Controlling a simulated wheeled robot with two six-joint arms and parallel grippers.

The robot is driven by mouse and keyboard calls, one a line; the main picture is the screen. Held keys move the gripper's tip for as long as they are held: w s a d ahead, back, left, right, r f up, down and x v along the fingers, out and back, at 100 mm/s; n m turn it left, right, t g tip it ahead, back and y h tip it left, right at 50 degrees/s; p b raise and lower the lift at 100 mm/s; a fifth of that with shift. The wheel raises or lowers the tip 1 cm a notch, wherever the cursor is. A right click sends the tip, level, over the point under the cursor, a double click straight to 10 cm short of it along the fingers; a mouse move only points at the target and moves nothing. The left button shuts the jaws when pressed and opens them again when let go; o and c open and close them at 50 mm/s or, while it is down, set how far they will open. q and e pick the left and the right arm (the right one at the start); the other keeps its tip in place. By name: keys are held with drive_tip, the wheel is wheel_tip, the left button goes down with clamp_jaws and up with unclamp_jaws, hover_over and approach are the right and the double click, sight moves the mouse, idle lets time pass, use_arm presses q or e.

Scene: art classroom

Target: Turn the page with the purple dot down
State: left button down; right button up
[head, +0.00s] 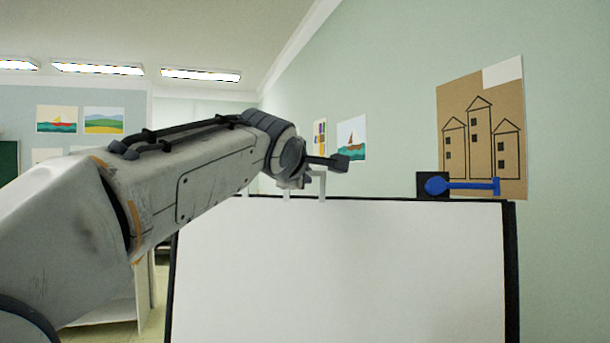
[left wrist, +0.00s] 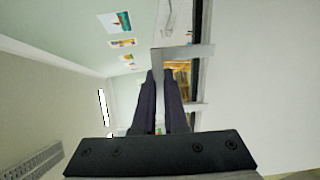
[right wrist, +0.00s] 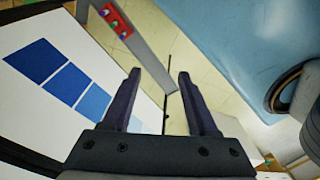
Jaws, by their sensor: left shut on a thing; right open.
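A large blank white page (head: 340,265) fills the front of the black-framed flip chart (head: 513,270). No purple dot shows in any view. My left gripper (head: 342,162) is just above the chart's top edge, pointing right, beside a grey ring (head: 322,181). In the left wrist view its fingers (left wrist: 162,75) are nearly together, with a grey ring (left wrist: 185,52) by the tips; what they grip cannot be made out. My right gripper (right wrist: 157,75) is open, with nothing between its fingers, above the floor.
A black block with a blue handle (head: 465,186) is at the chart's top right. A cardboard drawing of houses (head: 485,130) hangs on the wall close behind. In the right wrist view a white sheet with blue squares (right wrist: 62,70) is at left and a grey post (right wrist: 150,45) is ahead.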

use_arm(q)
drive_tip(key=f+b+v, duration=0.1)
drive_tip(key=b+v, duration=0.4)
drive_tip(key=v, duration=0.4)
drive_tip(key=shift+s, duration=0.2)
drive_tip(key=shift+f, duration=0.15)
drive_tip(key=s+a+f+b, duration=0.1)
drive_tip(key=s+a+b, duration=0.1)
drive_tip(key=s+b, duration=0.3)
drive_tip(key=shift+s, duration=2)
drive_tip(key=shift+a+f, duration=0.15)
